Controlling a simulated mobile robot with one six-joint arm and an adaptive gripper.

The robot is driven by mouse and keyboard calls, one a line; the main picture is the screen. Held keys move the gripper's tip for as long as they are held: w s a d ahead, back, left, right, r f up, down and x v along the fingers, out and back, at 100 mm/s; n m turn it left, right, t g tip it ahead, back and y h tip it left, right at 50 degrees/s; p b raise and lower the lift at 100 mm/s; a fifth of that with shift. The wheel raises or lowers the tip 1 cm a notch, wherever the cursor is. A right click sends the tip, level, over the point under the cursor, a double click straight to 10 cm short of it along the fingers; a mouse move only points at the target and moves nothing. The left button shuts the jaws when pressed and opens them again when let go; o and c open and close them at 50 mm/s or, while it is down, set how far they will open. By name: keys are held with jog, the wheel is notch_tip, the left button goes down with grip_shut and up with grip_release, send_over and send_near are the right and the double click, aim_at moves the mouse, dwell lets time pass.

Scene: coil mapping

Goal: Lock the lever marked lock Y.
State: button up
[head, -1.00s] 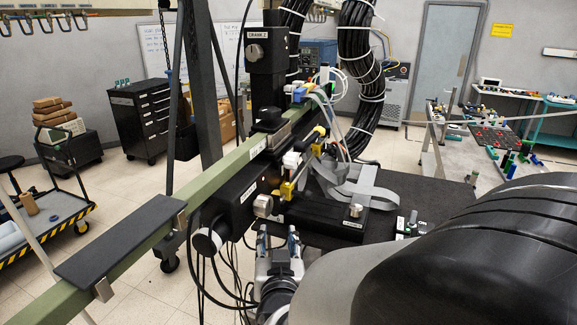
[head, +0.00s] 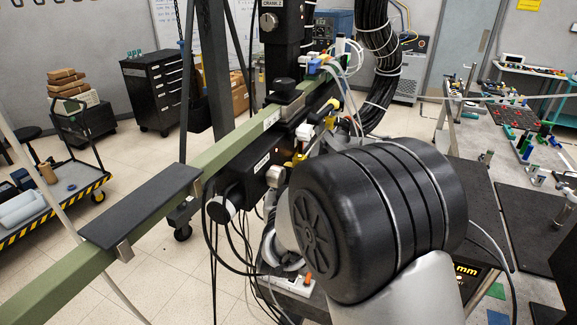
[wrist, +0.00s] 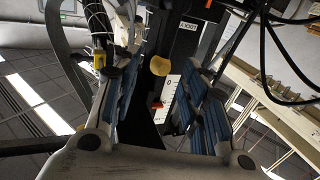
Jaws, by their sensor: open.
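In the wrist view a yellow rounded knob (wrist: 159,65) shows between the fingers of my gripper (wrist: 154,72). The fingers are spread to either side with empty space between them; I cannot tell whether they touch the knob. A black block beside it carries a small white label (wrist: 188,26) that seems to read LOCK Y. A white plate with a 0 mark (wrist: 171,88) and an orange-red piece (wrist: 157,104) lie just below the knob. In the head view yellow parts (head: 298,158) show beside the black carriage (head: 245,178); my black arm joint hides the gripper and the lever's tip.
The green beam (head: 225,150) with a black pad (head: 140,205) crosses the left. Cables (head: 378,80) hang behind the carriage, and loose cords run below it. A white power strip (head: 290,284) sits low by my arm. A cart (head: 65,195) stands on the floor left.

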aim_at(288, 164)
jog(key=shift+w, duration=2.3)
grip_shut()
